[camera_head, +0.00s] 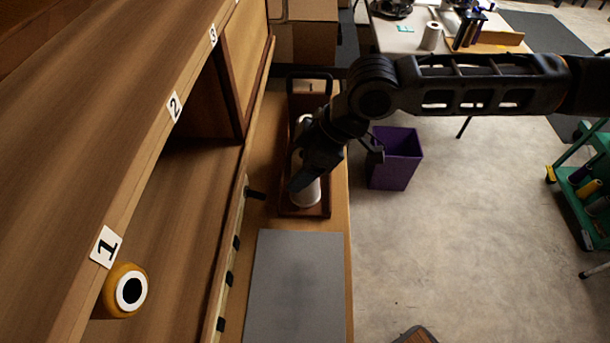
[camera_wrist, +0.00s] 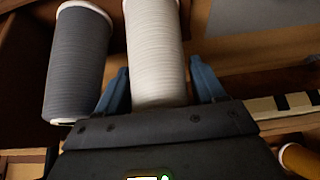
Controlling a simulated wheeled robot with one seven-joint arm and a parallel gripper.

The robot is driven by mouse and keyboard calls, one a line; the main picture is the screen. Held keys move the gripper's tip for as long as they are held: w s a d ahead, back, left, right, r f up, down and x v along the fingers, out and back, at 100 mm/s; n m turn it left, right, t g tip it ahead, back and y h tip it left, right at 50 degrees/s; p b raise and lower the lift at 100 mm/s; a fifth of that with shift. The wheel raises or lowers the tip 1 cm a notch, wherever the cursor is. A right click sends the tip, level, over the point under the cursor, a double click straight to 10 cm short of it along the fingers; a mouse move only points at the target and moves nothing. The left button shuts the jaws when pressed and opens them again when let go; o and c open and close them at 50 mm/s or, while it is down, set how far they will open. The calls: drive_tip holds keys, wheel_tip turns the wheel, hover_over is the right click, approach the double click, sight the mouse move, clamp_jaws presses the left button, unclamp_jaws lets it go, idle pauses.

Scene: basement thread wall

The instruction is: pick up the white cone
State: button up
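The white cone (camera_wrist: 157,55) stands out in the wrist view between the two blue fingers of my gripper (camera_wrist: 160,68). The fingers flank it, with a small gap showing at the right finger; the left one is very close to it. In the head view a white cone (camera_head: 306,193) shows in a wooden tray (camera_head: 287,209), partly hidden under my gripper (camera_head: 305,180). A grey cone (camera_wrist: 77,62) is left of the white one in the wrist view, outside the fingers.
The tray has a dark handle and sits on a wooden ledge by the numbered shelves. A grey mat (camera_head: 295,285) lies in front of it. An orange spool (camera_head: 112,292) sits in shelf 1. A purple bin (camera_head: 396,160) stands on the floor to the right.

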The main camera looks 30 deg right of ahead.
drive_tip(key=c, duration=1)
wheel_tip(320, 180, up, 10)
drive_tip(key=shift+r+b, duration=0.1)
drive_tip(key=shift+b, duration=0.3)
